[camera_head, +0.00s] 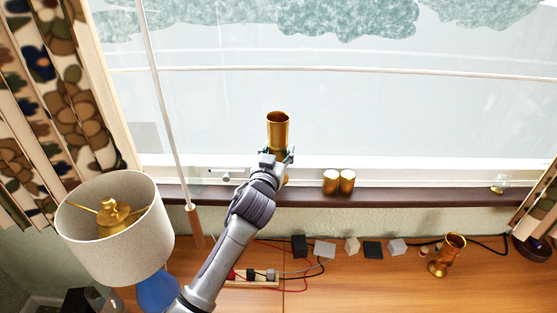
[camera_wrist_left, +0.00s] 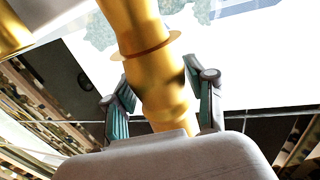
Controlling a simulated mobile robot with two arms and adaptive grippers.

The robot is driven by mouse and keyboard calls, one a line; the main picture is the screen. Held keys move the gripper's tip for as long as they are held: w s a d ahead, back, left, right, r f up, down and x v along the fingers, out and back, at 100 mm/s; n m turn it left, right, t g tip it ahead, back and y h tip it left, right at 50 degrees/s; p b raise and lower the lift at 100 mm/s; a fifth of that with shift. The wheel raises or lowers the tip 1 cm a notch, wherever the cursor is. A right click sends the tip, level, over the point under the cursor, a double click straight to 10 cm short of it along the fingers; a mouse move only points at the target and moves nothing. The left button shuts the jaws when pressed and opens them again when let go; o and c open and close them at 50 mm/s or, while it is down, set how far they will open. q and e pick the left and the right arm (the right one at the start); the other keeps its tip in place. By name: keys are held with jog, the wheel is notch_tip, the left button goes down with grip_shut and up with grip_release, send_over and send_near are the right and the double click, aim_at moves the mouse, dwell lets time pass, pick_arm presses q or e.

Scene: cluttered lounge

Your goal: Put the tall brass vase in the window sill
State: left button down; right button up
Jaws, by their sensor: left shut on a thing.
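A tall brass vase (camera_head: 278,132) stands upright in front of the window. My left gripper (camera_head: 276,156) is shut around it, below its open rim. In the left wrist view, the vase (camera_wrist_left: 158,85) shows between the two fingers of the gripper (camera_wrist_left: 162,98). The dark brown window sill (camera_head: 400,192) runs along the window's foot. The vase's lower part is mostly hidden by my gripper, with a bit of brass showing just above the sill. I cannot tell whether its base touches the sill. My right gripper is not in view.
Two short brass cups (camera_head: 338,181) stand on the sill right of the vase. A glass ball (camera_head: 500,183) is further right. A second brass vase (camera_head: 440,262), several small blocks and cables lie on the wooden table (camera_head: 350,285). A lamp (camera_head: 118,235) stands left.

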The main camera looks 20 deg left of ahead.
aim_at(279, 160)
pick_arm(q)
notch_tip(279, 160, down, 3)
jog(key=shift+d, duration=0.1)
jog(key=shift+f, duration=0.2)
jog(key=shift+f, duration=0.15)
jog(key=shift+c, duration=1.9)
grip_release()
jog(key=shift+f, duration=0.1)
